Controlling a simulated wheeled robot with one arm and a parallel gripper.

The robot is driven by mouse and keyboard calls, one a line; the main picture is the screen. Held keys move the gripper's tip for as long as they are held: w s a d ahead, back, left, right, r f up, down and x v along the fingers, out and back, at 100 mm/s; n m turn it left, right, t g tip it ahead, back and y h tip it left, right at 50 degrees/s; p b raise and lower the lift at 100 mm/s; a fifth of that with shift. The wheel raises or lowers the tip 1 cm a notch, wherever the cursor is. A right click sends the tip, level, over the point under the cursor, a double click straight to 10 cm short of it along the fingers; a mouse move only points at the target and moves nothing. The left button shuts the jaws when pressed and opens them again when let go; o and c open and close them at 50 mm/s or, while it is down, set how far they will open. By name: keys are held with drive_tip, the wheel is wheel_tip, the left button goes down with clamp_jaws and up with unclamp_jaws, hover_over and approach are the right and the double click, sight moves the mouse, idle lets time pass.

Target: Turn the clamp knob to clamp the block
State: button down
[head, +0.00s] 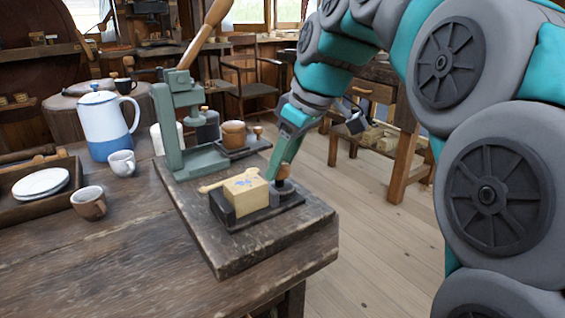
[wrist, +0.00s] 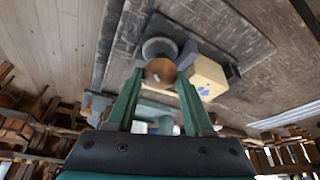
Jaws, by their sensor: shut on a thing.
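The clamp knob (head: 283,172) is a small round wooden knob at the right end of the dark clamp base (head: 259,218). The block (head: 246,193) is pale yellow wood with blue marks and sits in the clamp, between the dark jaw at left and the knob side. My gripper (head: 279,167) reaches down from above and is shut on the knob. In the wrist view the knob (wrist: 160,72) shows between the fingertips (wrist: 160,78), with the block (wrist: 207,77) just right of it. Whether the clamp's jaw touches the block is hard to tell.
A green lever press (head: 185,125) with a wooden handle stands behind the clamp on the thick board (head: 230,255). A wooden pot (head: 233,133) stands on another fixture behind. A blue-and-white jug (head: 104,125), cups and a tray (head: 40,200) with plates are at left. The board's front is clear.

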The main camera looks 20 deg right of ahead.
drive_tip(key=m, duration=0.2)
drive_tip(key=m+h, duration=0.1)
drive_tip(key=m, duration=0.1)
drive_tip(key=shift+s+a+m+t+h, duration=0.1)
drive_tip(key=shift+m+t+h, duration=0.2)
drive_tip(key=shift+t, duration=0.1)
drive_tip(key=m+h, duration=0.1)
drive_tip(key=m, duration=0.1)
drive_tip(key=shift+a+m, duration=0.1)
drive_tip(key=shift+m, duration=0.2)
drive_tip(key=m+h+p, duration=0.1)
drive_tip(key=m, duration=0.2)
drive_tip(key=shift+m+h, duration=0.3)
drive_tip(key=shift+a+m+h+p, duration=0.15)
drive_tip(key=shift+m+h+p, duration=0.25)
drive_tip(key=shift+m, duration=1.2)
drive_tip(key=shift+c, duration=1.5)
unclamp_jaws()
